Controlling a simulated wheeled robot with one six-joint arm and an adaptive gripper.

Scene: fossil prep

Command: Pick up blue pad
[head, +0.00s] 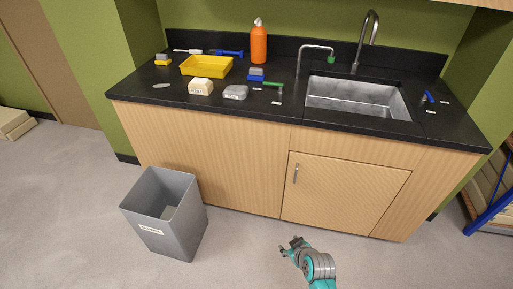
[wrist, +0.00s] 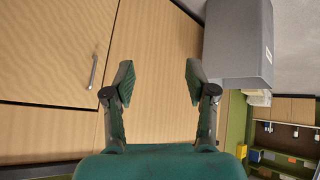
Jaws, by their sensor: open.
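The blue pad (head: 255,78) is a small blue block with a grey part on top. It lies on the black counter in the head view, right of the yellow tray. My gripper (head: 293,245) is low in front of the cabinet, well below and apart from the counter. In the wrist view my gripper (wrist: 160,82) has its two fingers spread with nothing between them. The wrist view faces the cabinet front, and the pad does not show there.
The black counter (head: 330,130) holds a yellow tray (head: 206,66), an orange bottle (head: 259,44), a white block (head: 201,87), a grey lump (head: 235,92) and a sink (head: 357,98). A grey bin (head: 165,214) stands on the floor left of my gripper. Floor between them is clear.

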